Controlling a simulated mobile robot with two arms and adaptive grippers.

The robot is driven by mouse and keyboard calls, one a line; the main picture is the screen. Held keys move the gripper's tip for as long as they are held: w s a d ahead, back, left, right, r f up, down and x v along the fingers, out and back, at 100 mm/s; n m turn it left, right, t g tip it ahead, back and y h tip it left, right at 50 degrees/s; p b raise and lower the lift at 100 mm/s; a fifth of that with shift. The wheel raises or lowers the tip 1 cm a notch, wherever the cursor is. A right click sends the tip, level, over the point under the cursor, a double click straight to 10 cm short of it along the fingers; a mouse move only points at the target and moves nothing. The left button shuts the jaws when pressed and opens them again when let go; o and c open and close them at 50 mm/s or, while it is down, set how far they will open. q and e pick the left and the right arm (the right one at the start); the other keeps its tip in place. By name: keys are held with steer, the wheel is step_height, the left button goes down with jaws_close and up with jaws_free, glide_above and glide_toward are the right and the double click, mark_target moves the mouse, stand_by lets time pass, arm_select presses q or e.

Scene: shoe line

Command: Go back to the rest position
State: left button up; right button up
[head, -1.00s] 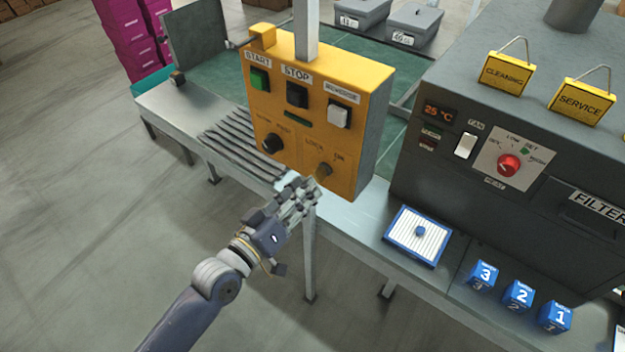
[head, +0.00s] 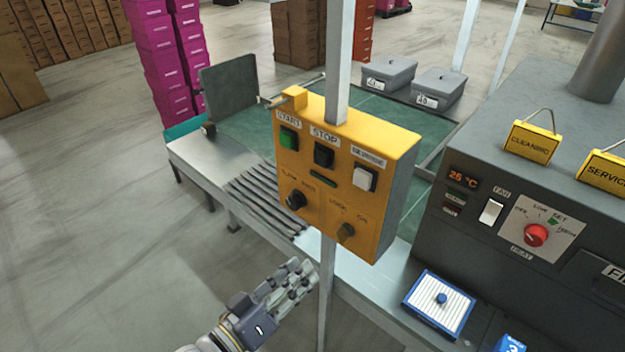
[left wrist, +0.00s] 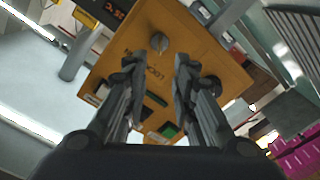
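My left gripper (head: 299,277) is at the lower middle of the head view, below and in front of the yellow control box (head: 325,180). Its fingers are apart with nothing between them. In the left wrist view the two fingers of the gripper (left wrist: 168,62) show a narrow gap, with the yellow box (left wrist: 195,55) beyond them. The lock knob (head: 345,233) on the box is clear of the fingers. My right gripper is in neither view.
The box hangs on a grey post (head: 339,60) beside the conveyor table (head: 205,162). A dark machine (head: 470,225) stands at the right. Open floor (head: 90,220) lies to the left.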

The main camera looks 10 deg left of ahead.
arm_select(q)
steer(key=shift+f, duration=0.1)
steer(key=w+a+f+g+y+b, duration=0.15)
steer(key=a+f, duration=0.25)
steer(key=f, duration=0.7)
steer(key=a+f+g+y, duration=0.1)
steer(key=a+f+y, duration=0.2)
steer(key=f, duration=0.8)
steer(key=s+a+f+g+y, duration=0.2)
steer(key=s+a+f, duration=0.1)
steer(key=f, duration=0.6)
steer(key=s+a+f+g+y, duration=0.1)
steer(key=s+a+f, duration=0.25)
steer(key=f, duration=0.45)
steer(key=s+a+f+g+y+b, duration=0.1)
steer(key=s+f+g, duration=0.1)
steer(key=s+f, duration=0.5)
steer(key=s+a+f+m+g+y, duration=0.1)
steer(key=s+f+g, duration=0.2)
steer(key=s+f, duration=0.4)
steer(key=s+a+f+m+g+y+b, duration=0.1)
steer(key=s+f+g, duration=0.2)
steer(key=s, duration=1.3)
step_height(320, 180, down, 4)
steer(key=shift+s+r+b, duration=0.1)
steer(key=shift+s+b, duration=0.2)
steer(key=shift+s, duration=0.05)
